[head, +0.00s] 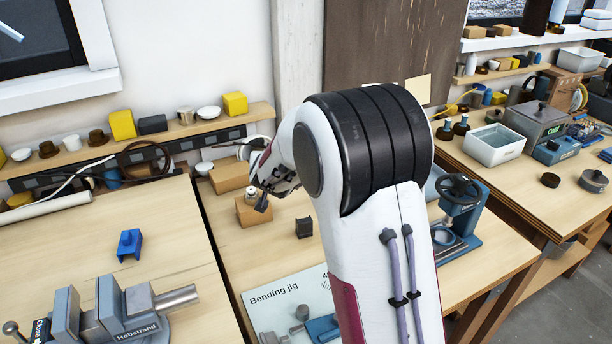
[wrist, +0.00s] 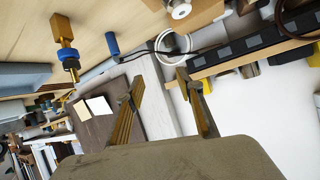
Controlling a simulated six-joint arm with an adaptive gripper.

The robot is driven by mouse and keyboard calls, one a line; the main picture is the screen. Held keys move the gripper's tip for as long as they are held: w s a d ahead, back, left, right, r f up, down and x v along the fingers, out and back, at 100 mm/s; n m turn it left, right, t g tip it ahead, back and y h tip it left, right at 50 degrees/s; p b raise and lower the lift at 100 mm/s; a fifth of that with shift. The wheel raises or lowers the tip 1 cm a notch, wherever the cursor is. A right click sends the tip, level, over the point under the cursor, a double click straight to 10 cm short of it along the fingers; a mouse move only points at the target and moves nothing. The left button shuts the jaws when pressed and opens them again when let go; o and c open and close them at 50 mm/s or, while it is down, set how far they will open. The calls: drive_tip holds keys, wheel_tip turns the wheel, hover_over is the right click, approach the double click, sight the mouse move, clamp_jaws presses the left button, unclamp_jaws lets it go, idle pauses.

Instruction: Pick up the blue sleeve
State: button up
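A short blue tube (wrist: 112,42), which looks like the blue sleeve, lies on the wooden bench in the wrist view, above and left of my fingertips in the picture. I cannot make it out in the head view, where my arm covers part of the bench. My gripper (wrist: 158,79) has its two brass-coloured fingers spread apart with nothing between them. In the head view my gripper (head: 264,198) is small and partly hidden by my arm, above the middle bench near the wall shelf.
A brass part with a blue ring (wrist: 68,55) is near the tube. A cardboard box (head: 250,211) and a small dark block (head: 304,227) stand on the bench. A blue bracket (head: 129,244) and a vise (head: 115,310) are on the left bench. A handwheel press (head: 458,205) stands right.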

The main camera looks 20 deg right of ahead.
drive_tip(key=w+d+f+h, duration=0.1)
drive_tip(key=d+f, duration=0.2)
drive_tip(key=w+d+f+m+h, duration=0.1)
drive_tip(key=d+f+h, duration=0.1)
drive_tip(key=d+f, duration=0.1)
drive_tip(key=w+d+f+m+h, duration=0.1)
drive_tip(key=d+f, duration=0.2)
drive_tip(key=f, duration=0.1)
drive_tip(key=shift+w+f+g, duration=0.2)
drive_tip(key=shift+f+g, duration=0.1)
drive_tip(key=shift+g, duration=0.1)
drive_tip(key=shift+d+f+m+h, duration=0.3)
drive_tip(key=shift+d+f+h, duration=0.1)
drive_tip(key=shift+f+h, duration=0.1)
drive_tip(key=shift+w, duration=0.1)
drive_tip(key=shift+x, duration=1.2)
drive_tip(key=shift+d, duration=0.1)
drive_tip(key=shift+x, duration=2.55)
drive_tip(key=shift+f, duration=0.15)
drive_tip(key=c, duration=1)
